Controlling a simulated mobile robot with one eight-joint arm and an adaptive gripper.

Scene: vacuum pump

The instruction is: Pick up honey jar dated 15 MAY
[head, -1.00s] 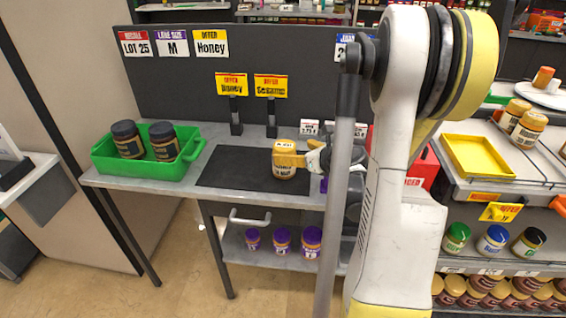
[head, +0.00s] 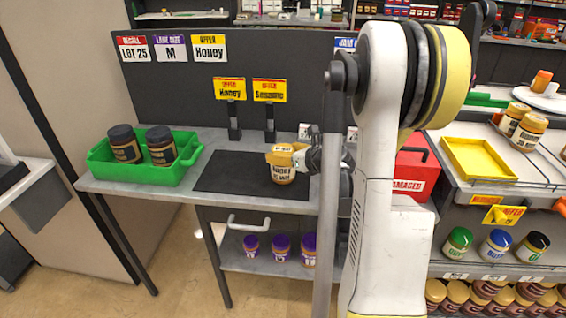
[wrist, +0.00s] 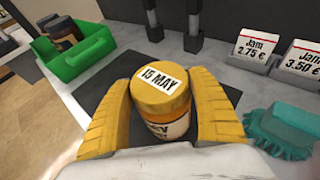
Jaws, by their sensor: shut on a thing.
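The honey jar (head: 284,176) has a yellow lid and a pale label on its body. In the wrist view its lid (wrist: 161,92) carries a white sticker reading 15 MAY. My gripper (head: 287,158) is shut on this jar, with one yellow finger on each side of it just below the lid. The jar is upright over the right part of the dark mat (head: 225,172). I cannot tell whether its base touches the mat.
A green crate (head: 185,163) with two dark-lidded jars stands on the left of the table. Two sign posts (head: 234,120) stand behind the mat. A red box (head: 415,168) and a yellow tray (head: 478,160) are to the right. Purple-lidded jars (head: 281,246) sit on the lower shelf.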

